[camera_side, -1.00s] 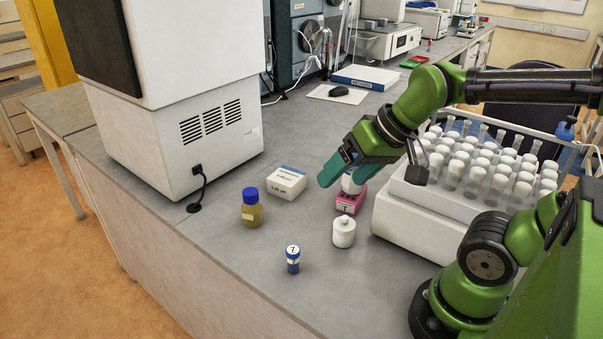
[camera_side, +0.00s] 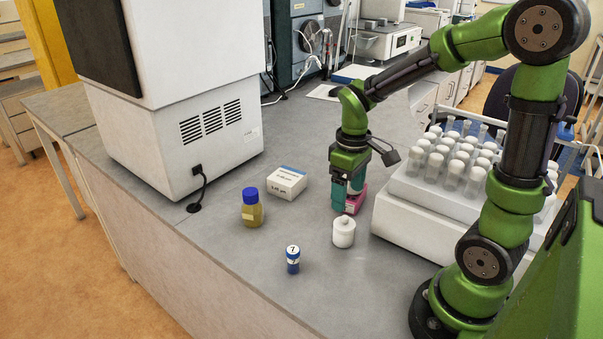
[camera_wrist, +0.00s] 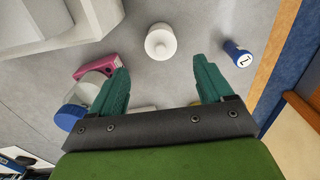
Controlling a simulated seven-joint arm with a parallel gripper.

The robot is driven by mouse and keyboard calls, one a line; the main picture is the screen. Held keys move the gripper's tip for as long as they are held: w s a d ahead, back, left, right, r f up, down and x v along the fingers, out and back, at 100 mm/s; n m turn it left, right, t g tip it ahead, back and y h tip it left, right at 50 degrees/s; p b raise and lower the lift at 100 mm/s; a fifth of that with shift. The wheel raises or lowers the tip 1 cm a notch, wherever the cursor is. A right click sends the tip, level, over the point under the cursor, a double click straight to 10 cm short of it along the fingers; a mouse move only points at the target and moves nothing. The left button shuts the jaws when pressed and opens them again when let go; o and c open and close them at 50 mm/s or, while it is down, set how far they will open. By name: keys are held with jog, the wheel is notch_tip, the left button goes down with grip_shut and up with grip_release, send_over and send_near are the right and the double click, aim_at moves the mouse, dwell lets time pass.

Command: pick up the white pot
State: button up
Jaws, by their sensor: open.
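The white pot (camera_side: 343,233), a small lidded cylinder, stands upright on the grey bench. In the wrist view the pot (camera_wrist: 160,44) shows from above, beyond the fingertips and roughly centred between them. My gripper (camera_side: 345,203) points down behind the pot in the side view, apart from it. In the wrist view my gripper's two teal fingers (camera_wrist: 162,75) are spread with nothing held between them.
A pink block (camera_side: 359,196) is close behind my gripper; a blue-capped bottle (camera_wrist: 82,108) is beside it in the wrist view. A blue vial (camera_side: 292,260), amber bottle (camera_side: 252,213), white box (camera_side: 287,183) and tube rack (camera_side: 425,208) surround the area.

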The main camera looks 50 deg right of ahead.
aim_at(345, 217)
notch_tip(345, 217, down, 9)
jog(key=shift+f, duration=0.1)
dwell(0.4)
jog(key=shift+c, duration=0.3)
